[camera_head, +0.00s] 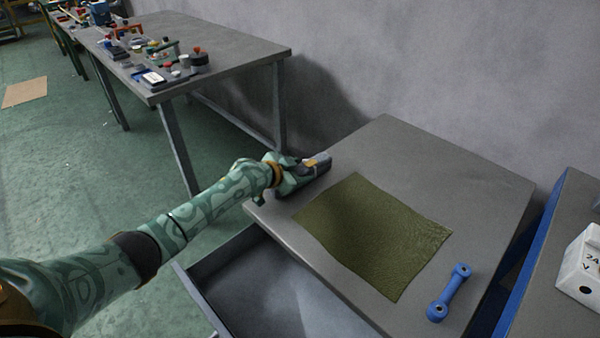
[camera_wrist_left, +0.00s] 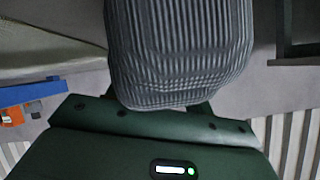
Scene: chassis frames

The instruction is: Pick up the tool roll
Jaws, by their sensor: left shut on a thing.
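In the left wrist view the roll fills the upper middle, right at the gripper's green body, and hides the fingertips. In the head view the roll is small and mostly covered by the gripper. Whether it touches the top cannot be told. My right gripper is not in view.
The olive cloth (camera_head: 375,235) lies flat on the cabinet top (camera_head: 410,155). A blue bar-shaped part (camera_head: 449,292) lies right of it. A drawer (camera_head: 250,285) stands open below. A white box (camera_head: 580,268) is at far right. A cluttered workbench (camera_head: 225,52) stands behind left.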

